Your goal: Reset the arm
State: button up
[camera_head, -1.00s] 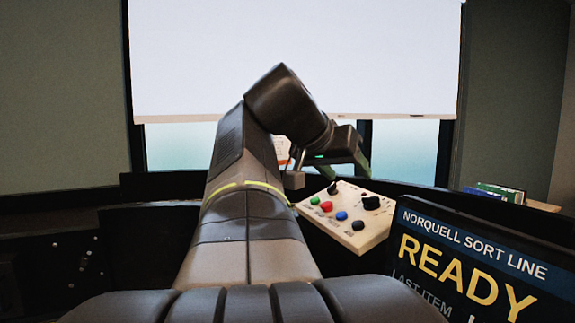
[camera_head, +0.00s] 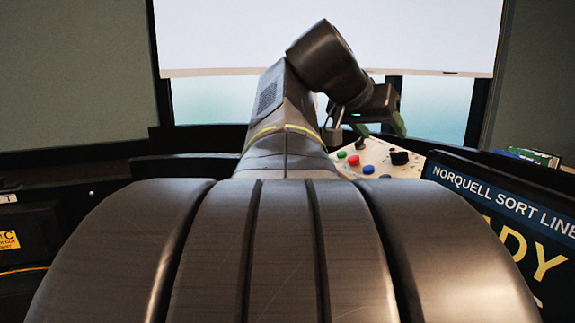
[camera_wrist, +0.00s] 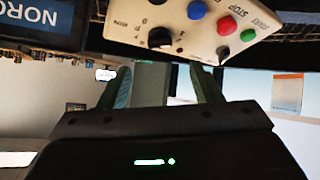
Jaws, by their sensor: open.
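My gripper (camera_head: 378,127) is at the end of my bent arm, right of the middle in the head view, just above and in front of the control panel. In the wrist view my gripper (camera_wrist: 165,88) shows two greenish fingers set well apart, with nothing between them. The cream control panel (camera_head: 378,153) carries red, green and blue buttons and black knobs. It also shows upside down at the top of the wrist view (camera_wrist: 198,45). My arm hides part of the panel in the head view.
A dark screen reading "NORQUELL SORT LINE" (camera_head: 500,208) stands at the right, close to my arm. A box with a yellow label (camera_head: 10,240) is at the lower left. A white blind (camera_head: 230,35) covers the window behind. Books (camera_head: 533,156) lie at the far right.

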aim_at(398, 153)
jog(key=x, duration=0.9)
jog(key=shift+w+d+f, duration=0.15)
